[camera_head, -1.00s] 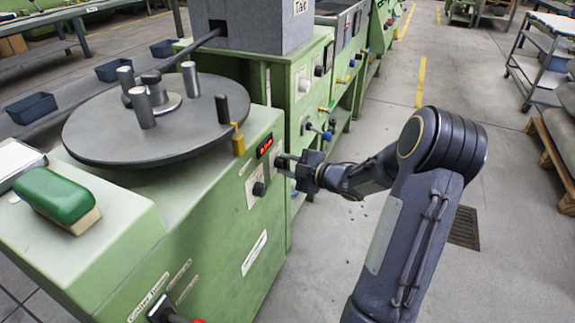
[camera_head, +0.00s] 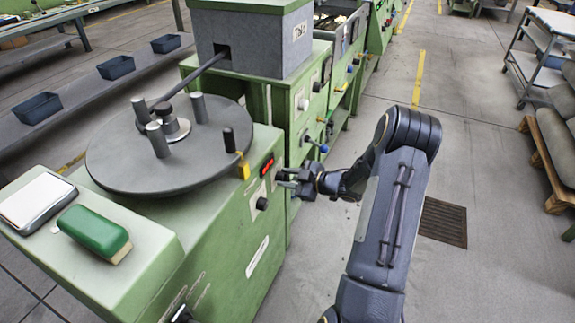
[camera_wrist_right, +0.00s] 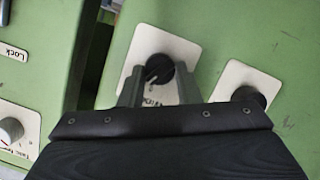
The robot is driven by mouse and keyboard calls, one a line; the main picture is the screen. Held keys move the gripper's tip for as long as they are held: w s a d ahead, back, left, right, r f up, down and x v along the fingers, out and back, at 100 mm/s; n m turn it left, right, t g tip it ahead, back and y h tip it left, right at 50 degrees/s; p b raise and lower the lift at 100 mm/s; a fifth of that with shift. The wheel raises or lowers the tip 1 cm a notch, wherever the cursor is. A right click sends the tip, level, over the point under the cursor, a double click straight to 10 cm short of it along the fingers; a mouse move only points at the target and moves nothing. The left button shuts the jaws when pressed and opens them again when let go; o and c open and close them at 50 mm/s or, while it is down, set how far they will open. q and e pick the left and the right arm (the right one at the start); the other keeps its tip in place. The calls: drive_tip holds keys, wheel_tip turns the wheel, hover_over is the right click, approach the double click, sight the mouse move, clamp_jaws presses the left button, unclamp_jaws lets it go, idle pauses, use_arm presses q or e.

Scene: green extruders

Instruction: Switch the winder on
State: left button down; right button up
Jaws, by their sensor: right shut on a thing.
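The winder (camera_head: 225,240) is the green machine at the left, with a round dark grey plate (camera_head: 120,178) on top. My right gripper (camera_head: 280,180) is at this side, just right of the display. In the right wrist view, its fingers (camera_wrist_right: 150,92) are shut on a black rotary knob (camera_wrist_right: 160,68) on a white plate. A second black knob (camera_wrist_right: 248,97) sits to the right, partly hidden by my gripper. My left gripper is not in view.
A green and white block (camera_head: 95,232) and a white-topped box (camera_head: 37,200) lie on the winder's front. A grey box (camera_head: 255,38) stands behind the plate. More green machines continue behind.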

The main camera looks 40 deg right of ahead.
drive_tip(key=m+p, duration=0.2)
drive_tip(key=p, duration=0.1)
drive_tip(key=shift+d+r+g+y, duration=0.15)
drive_tip(key=shift+r+g+y, duration=0.15)
drive_tip(key=shift+y, duration=0.1)
use_arm(q)
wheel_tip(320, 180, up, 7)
drive_tip(key=p, duration=0.2)
use_arm(e)
drive_tip(key=shift+w+d+f+m+y, duration=0.1)
drive_tip(key=shift+f+m+y, duration=0.15)
drive_tip(key=shift+m+y, duration=0.6)
use_arm(q)
drive_tip(key=shift+p, duration=0.35)
use_arm(e)
drive_tip(key=shift+f+m+g, duration=0.1)
drive_tip(key=shift+m+g, duration=0.2)
drive_tip(key=shift+m, duration=0.05)
drive_tip(key=o, duration=1)
drive_tip(key=shift+c, duration=0.2)
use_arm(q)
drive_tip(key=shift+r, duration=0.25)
use_arm(e)
drive_tip(key=v, duration=0.7)
drive_tip(key=shift+s+r, duration=0.2)
drive_tip(key=shift+s, duration=0.15)
drive_tip(key=shift+d, duration=0.15)
